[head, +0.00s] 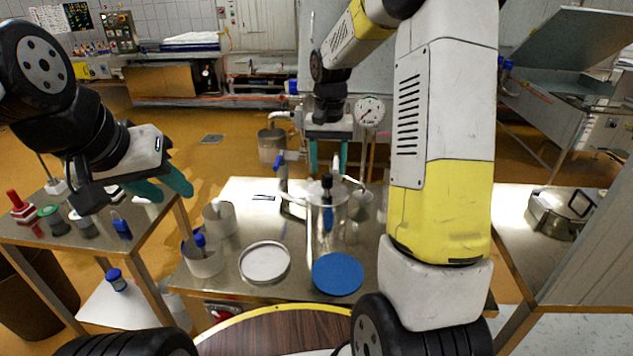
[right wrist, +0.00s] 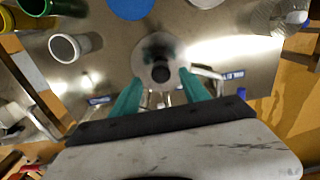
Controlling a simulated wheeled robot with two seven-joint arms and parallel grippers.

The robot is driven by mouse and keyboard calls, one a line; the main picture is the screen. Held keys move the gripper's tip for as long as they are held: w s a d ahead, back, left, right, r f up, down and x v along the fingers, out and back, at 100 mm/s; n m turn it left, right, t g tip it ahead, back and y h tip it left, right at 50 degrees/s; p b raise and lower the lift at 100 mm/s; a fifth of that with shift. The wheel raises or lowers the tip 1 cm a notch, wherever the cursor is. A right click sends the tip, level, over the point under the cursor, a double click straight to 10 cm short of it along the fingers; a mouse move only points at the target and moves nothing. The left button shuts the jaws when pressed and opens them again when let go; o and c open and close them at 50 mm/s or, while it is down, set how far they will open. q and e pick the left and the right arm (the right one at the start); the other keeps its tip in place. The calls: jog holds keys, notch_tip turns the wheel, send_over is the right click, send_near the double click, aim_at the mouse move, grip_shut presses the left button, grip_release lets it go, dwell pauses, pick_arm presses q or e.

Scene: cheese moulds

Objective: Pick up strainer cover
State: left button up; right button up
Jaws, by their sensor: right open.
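The strainer cover (right wrist: 151,50) is a round metal lid with a black knob (right wrist: 160,74) at its centre. In the head view the knob (head: 327,181) stands on top of the metal strainer vessel (head: 322,235) on the middle table. My right gripper (head: 328,166) is open and points down just above the knob. In the right wrist view its teal fingers (right wrist: 161,80) lie on either side of the knob, with nothing between them seen held.
A blue disc (head: 338,274) and a white round dish (head: 264,263) lie in front of the vessel. White cups (head: 220,219) stand to its left. Pipes and a gauge (head: 369,112) rise behind it. A side table (head: 60,232) holds small items.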

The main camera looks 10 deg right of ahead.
aim_at(327, 175)
jog(key=shift+a+f, duration=0.1)
jog(key=shift+f, duration=1.9)
grip_shut()
